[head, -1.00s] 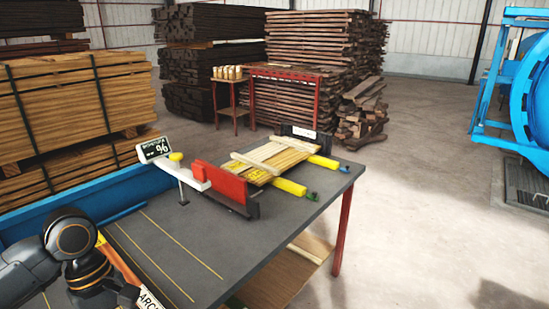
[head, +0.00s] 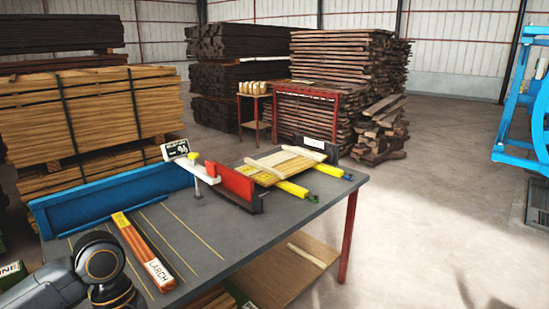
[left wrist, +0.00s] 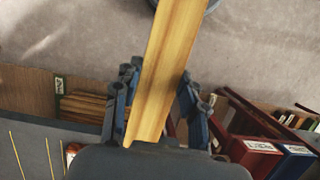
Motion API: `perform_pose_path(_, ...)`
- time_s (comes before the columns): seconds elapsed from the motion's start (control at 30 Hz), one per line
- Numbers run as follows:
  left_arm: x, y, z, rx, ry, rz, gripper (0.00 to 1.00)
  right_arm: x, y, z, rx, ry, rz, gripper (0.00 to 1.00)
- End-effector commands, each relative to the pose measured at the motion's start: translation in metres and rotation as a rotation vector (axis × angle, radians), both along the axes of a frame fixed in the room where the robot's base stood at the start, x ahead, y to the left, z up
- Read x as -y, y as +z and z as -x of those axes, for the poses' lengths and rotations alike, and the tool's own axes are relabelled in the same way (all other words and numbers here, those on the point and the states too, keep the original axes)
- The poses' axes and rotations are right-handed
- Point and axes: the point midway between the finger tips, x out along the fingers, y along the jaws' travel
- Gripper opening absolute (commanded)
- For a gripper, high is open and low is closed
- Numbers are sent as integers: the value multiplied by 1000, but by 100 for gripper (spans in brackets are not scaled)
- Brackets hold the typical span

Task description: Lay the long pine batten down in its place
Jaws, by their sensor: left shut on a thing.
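The long pine batten (left wrist: 166,70) is a pale yellow piece of wood in the left wrist view. It runs from the bottom middle up past the top edge, so its far end is out of frame. My left gripper (left wrist: 154,98) is shut on it, a dark finger on each side. The batten is above the floor, apart from the table in that view. In the head view my left arm is at the lower left, with its gripper and batten out of frame. An orange batten labelled LARCH (head: 143,248) lies on the grey table (head: 250,238) among thin yellow lines. My right gripper is not in view.
A blue trough-like rail (head: 110,199) runs along the table's back left. A lower shelf (head: 290,275) holds wood.

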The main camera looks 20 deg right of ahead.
Motion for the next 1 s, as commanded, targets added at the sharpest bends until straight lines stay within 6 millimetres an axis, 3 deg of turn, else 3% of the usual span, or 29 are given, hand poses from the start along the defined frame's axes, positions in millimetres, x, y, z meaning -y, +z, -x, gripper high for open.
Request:
perform_pose_path(0.33,-36,-58,41,-6,-144,-3,0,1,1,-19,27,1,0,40)
perform_pose_path(0.8,-92,-153,107,-7,-397,-4,0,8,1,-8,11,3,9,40)
perform_pose_path(1.0,-89,-153,106,1,-409,2,0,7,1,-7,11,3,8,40)
